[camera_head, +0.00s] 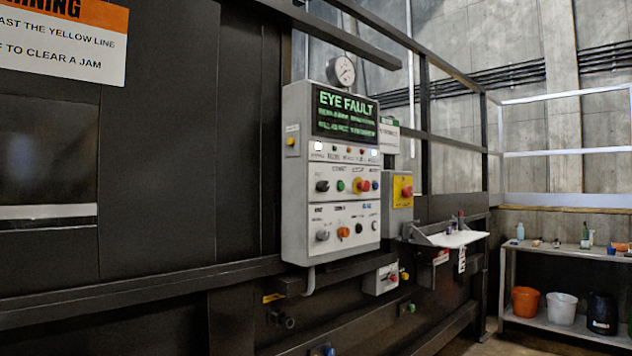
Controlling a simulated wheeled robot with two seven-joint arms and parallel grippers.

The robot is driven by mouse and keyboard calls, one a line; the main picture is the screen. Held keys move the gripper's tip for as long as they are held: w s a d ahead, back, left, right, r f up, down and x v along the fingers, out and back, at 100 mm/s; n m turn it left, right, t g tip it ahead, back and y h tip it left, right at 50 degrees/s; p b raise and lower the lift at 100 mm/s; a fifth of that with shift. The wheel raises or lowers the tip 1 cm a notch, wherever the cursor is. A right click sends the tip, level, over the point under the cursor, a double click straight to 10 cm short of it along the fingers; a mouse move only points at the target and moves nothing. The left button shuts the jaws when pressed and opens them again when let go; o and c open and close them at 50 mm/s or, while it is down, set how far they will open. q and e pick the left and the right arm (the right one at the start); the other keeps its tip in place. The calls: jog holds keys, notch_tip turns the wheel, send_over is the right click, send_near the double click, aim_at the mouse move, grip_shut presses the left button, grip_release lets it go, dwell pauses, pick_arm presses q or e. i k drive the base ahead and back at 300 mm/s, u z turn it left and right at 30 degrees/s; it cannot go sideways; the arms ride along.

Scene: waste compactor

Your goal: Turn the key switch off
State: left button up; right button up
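A grey control panel (300,217) is mounted on the dark compactor wall, with a lit screen (345,114) reading "EYE FAULT". The upper control row has a black knob (322,186), a green button (340,185) and red and yellow controls (361,186). The lower row has a grey metallic knob (322,235), an orange knob (343,232) and small dark controls at its right. The labels are too small to read, so I cannot tell which control is the key switch or how it is set. Neither gripper is in view.
A yellow box with a red button (403,191) sits right of the panel. A small shelf (455,239) juts out beyond it. A grey box with a red button (382,279) hangs below. A bench (570,251) with buckets beneath stands at the far right.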

aim_at(323, 186)
jog(key=u, duration=0.4)
jog(key=i, duration=1.15)
jog(key=u, duration=0.05)
